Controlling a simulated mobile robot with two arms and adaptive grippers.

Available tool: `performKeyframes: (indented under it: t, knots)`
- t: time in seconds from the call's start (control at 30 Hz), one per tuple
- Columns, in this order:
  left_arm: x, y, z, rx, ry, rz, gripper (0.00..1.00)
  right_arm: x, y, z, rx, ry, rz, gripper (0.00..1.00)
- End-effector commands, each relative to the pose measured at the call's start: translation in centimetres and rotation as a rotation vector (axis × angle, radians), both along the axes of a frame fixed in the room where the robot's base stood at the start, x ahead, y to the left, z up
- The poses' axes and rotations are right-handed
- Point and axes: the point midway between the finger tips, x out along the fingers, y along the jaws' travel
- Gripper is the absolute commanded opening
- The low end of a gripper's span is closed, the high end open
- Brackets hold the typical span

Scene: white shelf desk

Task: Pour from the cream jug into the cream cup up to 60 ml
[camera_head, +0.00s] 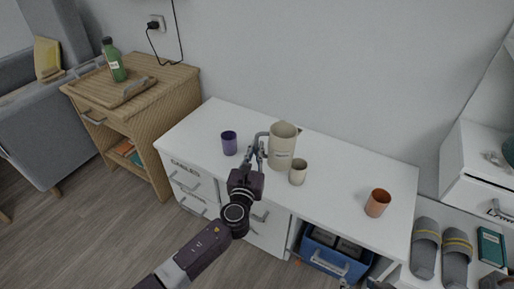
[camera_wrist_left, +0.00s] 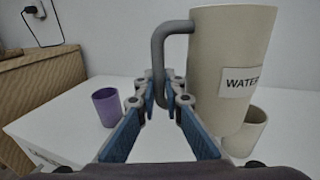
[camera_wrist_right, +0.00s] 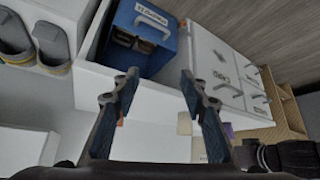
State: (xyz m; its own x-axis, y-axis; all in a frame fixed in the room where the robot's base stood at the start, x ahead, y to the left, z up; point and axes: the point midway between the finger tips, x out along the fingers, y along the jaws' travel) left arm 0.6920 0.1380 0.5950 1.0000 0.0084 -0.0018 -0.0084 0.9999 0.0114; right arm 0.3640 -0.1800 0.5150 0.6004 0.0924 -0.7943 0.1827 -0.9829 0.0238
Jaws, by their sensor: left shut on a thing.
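The cream jug (camera_head: 283,145) is about upright over the white desk, with a label reading WATER in the left wrist view (camera_wrist_left: 228,60). My left gripper (camera_head: 257,150) is shut on the jug's grey handle (camera_wrist_left: 160,50). Whether the jug touches the desk is hard to tell. The cream cup (camera_head: 298,174) stands upright just right of the jug; in the left wrist view (camera_wrist_left: 247,135) the jug partly hides it. The contents of both cannot be made out. My right gripper (camera_wrist_right: 157,82) is open and empty, its fingers apart, facing the desk front.
A purple cup (camera_head: 229,143) stands left of the jug and an orange cup (camera_head: 377,203) at the right on the white desk (camera_head: 340,200). A blue bin (camera_head: 325,257) sits under the desk. A wooden cabinet (camera_head: 140,110) with a green bottle (camera_head: 115,64) stands at the left.

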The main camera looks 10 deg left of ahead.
Motion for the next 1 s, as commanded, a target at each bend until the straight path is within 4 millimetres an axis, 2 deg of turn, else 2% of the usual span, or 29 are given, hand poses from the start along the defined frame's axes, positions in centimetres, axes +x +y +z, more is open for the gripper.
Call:
performKeyframes:
  t: [0.8, 0.9, 1.0]
  knots:
    - [0.0, 0.4, 0.3, 0.067, 0.011, 0.000, 0.00, -7.4, -2.2, -2.5, -0.064, 0.306, -0.025, 0.40]
    - [-0.1, 0.7, 0.7, 0.125, 0.024, 0.000, 0.00, -7.8, -2.4, -1.0, -0.068, 0.323, -0.026, 0.40]
    - [-0.1, 0.9, 0.5, 0.171, 0.033, 0.000, 0.00, -8.3, -2.5, -0.6, -0.071, 0.342, -0.027, 0.40]
